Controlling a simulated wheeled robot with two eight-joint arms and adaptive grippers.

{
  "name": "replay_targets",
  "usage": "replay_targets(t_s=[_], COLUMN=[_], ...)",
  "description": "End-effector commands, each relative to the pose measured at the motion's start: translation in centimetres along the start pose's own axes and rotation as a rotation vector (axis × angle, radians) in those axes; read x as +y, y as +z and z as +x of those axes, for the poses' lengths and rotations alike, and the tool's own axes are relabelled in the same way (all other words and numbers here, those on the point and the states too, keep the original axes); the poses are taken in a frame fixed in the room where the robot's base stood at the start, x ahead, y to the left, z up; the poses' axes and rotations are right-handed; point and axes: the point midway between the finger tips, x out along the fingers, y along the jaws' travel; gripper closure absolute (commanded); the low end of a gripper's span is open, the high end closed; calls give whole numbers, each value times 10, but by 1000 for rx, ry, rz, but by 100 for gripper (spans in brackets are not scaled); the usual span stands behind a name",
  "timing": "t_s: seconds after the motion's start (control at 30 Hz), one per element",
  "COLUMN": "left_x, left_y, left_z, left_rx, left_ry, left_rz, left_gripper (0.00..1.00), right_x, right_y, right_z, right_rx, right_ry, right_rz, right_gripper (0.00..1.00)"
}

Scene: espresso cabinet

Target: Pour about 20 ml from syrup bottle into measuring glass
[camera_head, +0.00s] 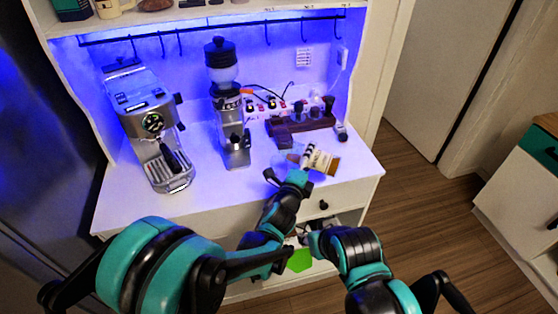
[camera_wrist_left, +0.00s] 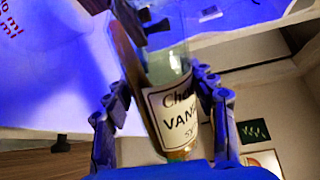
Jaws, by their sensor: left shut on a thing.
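The syrup bottle (camera_head: 324,161) is clear glass with brown liquid and a white label. It is tipped far over, above the right front of the counter. In the left wrist view the bottle (camera_wrist_left: 165,95) lies between both fingers, its liquid along the left side. My left gripper (camera_head: 305,165) is shut on it. Red "ml" markings at the upper left of the left wrist view belong to the measuring glass (camera_wrist_left: 13,24); its outline is hard to make out. I cannot tell whether syrup is flowing. My right gripper (camera_head: 304,231) is low by the drawers, its fingers unclear.
An espresso machine (camera_head: 147,125) and a grinder (camera_head: 230,105) stand on the counter to the left. A dark wooden rack (camera_head: 300,127) with small items is behind the bottle. A drawer front (camera_head: 335,198) and a green panel (camera_head: 300,260) are below.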

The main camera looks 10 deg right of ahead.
Motion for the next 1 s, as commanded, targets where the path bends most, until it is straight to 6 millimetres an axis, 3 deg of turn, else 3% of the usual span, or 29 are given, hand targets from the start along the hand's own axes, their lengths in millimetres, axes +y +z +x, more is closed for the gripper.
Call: replay_targets(t_s=[1.0], left_x=[0], left_y=[0], left_z=[0], left_rx=[4], left_ry=[-1], left_rz=[-60], left_gripper=[84], right_x=[0], right_y=[1], right_z=[2], right_rx=[0], right_ry=[0], right_rz=[0], right_gripper=[61])
